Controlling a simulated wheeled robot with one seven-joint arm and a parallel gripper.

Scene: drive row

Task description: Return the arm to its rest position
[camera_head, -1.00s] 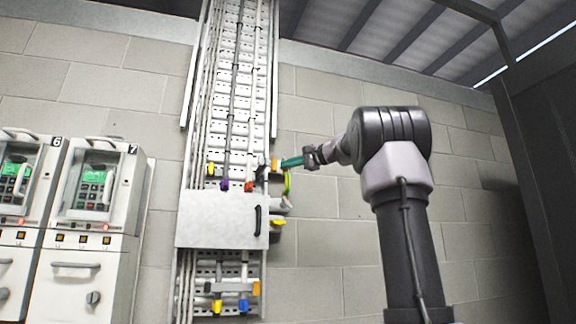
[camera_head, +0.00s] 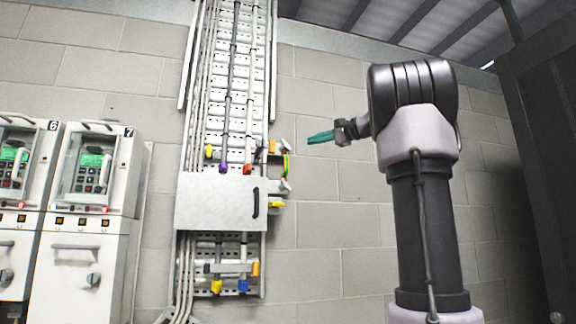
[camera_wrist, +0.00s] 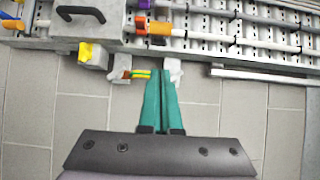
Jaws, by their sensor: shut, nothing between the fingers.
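My gripper (camera_head: 321,137) is in the middle of the head view, to the right of the cable tray and apart from it. Its teal fingers point left toward the tray. In the wrist view my gripper (camera_wrist: 160,84) shows its two teal fingers together, with nothing held between them. Past the fingertips are a green-yellow wire (camera_wrist: 141,74) and an orange connector (camera_wrist: 160,28) at the tray's edge. My dark and pale arm stands in the right half of the head view, bent at the elbow with the forearm toward the tray.
A vertical cable tray (camera_head: 229,97) with a grey box (camera_head: 218,203) and coloured connectors runs up the block wall. White drive cabinets (camera_head: 83,225) stand at left. A dark panel (camera_head: 540,150) stands at far right. Bare wall (camera_head: 330,220) lies between tray and arm.

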